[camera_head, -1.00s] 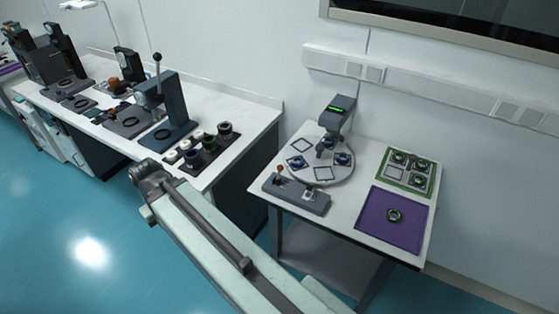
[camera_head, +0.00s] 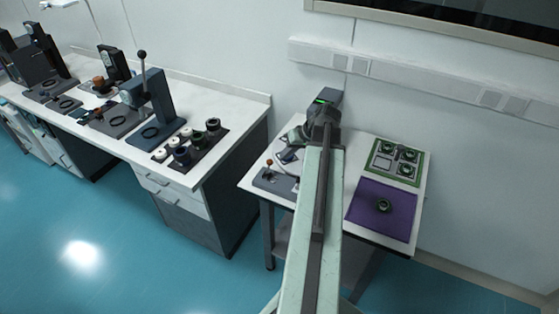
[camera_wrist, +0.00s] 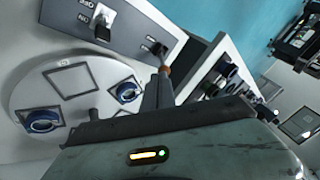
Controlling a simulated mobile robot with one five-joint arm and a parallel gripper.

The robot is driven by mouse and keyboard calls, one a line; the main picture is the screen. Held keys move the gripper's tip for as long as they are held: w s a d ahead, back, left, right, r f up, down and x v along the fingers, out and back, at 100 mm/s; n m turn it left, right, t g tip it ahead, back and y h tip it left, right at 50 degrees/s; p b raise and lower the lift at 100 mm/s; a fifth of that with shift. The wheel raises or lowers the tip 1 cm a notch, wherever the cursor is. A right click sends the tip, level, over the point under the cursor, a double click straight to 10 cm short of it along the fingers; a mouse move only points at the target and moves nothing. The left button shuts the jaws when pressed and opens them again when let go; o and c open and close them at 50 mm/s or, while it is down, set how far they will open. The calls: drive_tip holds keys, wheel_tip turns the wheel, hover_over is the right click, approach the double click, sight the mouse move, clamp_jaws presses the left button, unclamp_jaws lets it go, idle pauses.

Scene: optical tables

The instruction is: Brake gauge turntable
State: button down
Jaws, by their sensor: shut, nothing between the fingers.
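The round pale turntable (camera_wrist: 75,125) bears square outlines and blue-rimmed round parts (camera_wrist: 42,120); in the head view my arm covers most of it. The grey control box (camera_wrist: 125,25) has a key-like switch (camera_wrist: 103,20) with ON/OFF lettering and a brake lever with an orange-brown knob (camera_wrist: 164,71). The knob also shows in the head view (camera_head: 269,163). My gripper (camera_wrist: 160,84) is shut and empty, its tips at the knob in the wrist view; I cannot tell whether they touch. The gauge (camera_head: 327,97) with a green display stands behind my wrist in the head view.
A green tray (camera_head: 372,169) with several parts and a purple mat (camera_head: 362,217) bearing a dark ring (camera_head: 383,206) lie right of my arm. A longer bench (camera_head: 215,155) with presses and cups stands to the left, across a floor gap.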

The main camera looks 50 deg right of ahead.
sight(269, 166)
drive_tip(key=s+d+r+t, duration=0.1)
drive_tip(key=s+d, duration=0.3)
drive_tip(key=d, duration=0.1)
drive_tip(key=shift+s+m+h, duration=0.3)
drive_tip(key=shift+m+h, duration=0.1)
drive_tip(key=shift+d, duration=0.1)
drive_tip(key=b+x, duration=0.8)
drive_tip(key=x, duration=0.2)
drive_tip(key=shift+f+b, duration=0.4)
drive_tip(key=shift+f, duration=0.05)
drive_tip(key=w+a, duration=0.1)
drive_tip(key=w+a+r+p, duration=0.1)
drive_tip(key=a, duration=0.1)
drive_tip(key=shift+w+r, duration=0.15)
drive_tip(key=shift+w, duration=0.2)
